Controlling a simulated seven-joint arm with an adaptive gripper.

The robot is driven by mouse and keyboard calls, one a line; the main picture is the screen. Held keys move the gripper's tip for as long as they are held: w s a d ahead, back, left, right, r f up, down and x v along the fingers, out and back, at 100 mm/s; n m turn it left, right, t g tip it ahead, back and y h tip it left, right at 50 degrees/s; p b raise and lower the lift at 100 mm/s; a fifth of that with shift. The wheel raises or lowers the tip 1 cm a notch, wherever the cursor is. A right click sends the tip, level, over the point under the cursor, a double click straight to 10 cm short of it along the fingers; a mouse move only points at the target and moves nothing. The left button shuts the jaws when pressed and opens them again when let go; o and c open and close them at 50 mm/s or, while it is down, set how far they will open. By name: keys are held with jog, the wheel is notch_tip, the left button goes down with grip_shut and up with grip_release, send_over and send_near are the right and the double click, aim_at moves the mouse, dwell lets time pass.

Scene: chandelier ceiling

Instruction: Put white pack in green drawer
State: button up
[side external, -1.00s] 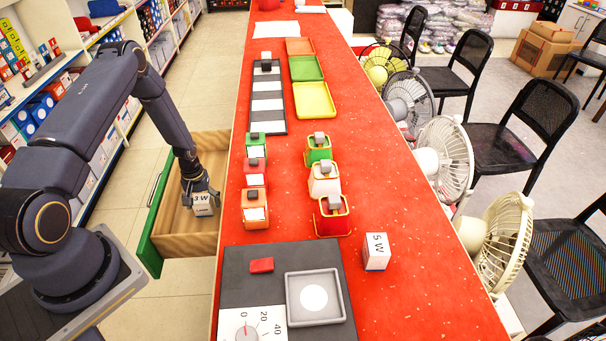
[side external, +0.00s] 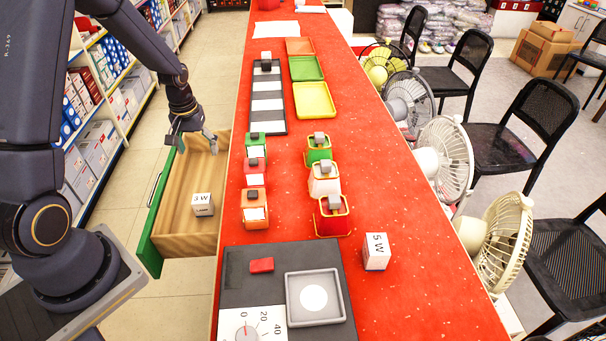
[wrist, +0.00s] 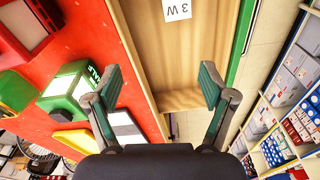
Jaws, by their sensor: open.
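The white pack (side external: 203,204), a small box marked "3 W", sits inside the open green-fronted drawer, near its front end in the side view. The drawer has a green face (side external: 152,236) and wooden inner walls and floor (side external: 178,205). In the wrist view the pack (wrist: 177,9) shows at the top edge, partly cut off, on the drawer's wooden floor (wrist: 180,60). My gripper (side external: 196,146) is open and empty above the far part of the drawer, apart from the pack. Its two spread fingers (wrist: 158,88) show in the wrist view with nothing between them.
The red counter (side external: 410,290) runs beside the drawer. It holds small coloured bins (side external: 254,209), a second white box marked "5 W" (side external: 376,252), a scale (side external: 314,297) and coloured trays (side external: 315,100). Shelves (side external: 110,90) stand to the left. Fans (side external: 445,160) line the counter's right side.

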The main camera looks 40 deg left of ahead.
jog(key=s+d+r+m+t, duration=0.1)
jog(key=s+d+r+m, duration=0.1)
jog(key=d+r, duration=0.45)
jog(key=s+d+r+m+t, duration=0.1)
jog(key=d+r, duration=0.2)
jog(key=r, duration=0.7)
jog(key=s+d+r+m+t, duration=0.1)
jog(key=s+d+r+m, duration=0.1)
jog(key=s+d, duration=0.3)
jog(key=s+d+r+m+t, duration=0.1)
jog(key=s+d+r, duration=0.3)
jog(key=s, duration=0.4)
jog(key=shift+d+r+m+t+h, duration=0.4)
jog(key=shift+r+m, duration=0.2)
jog(key=shift+r, duration=0.15)
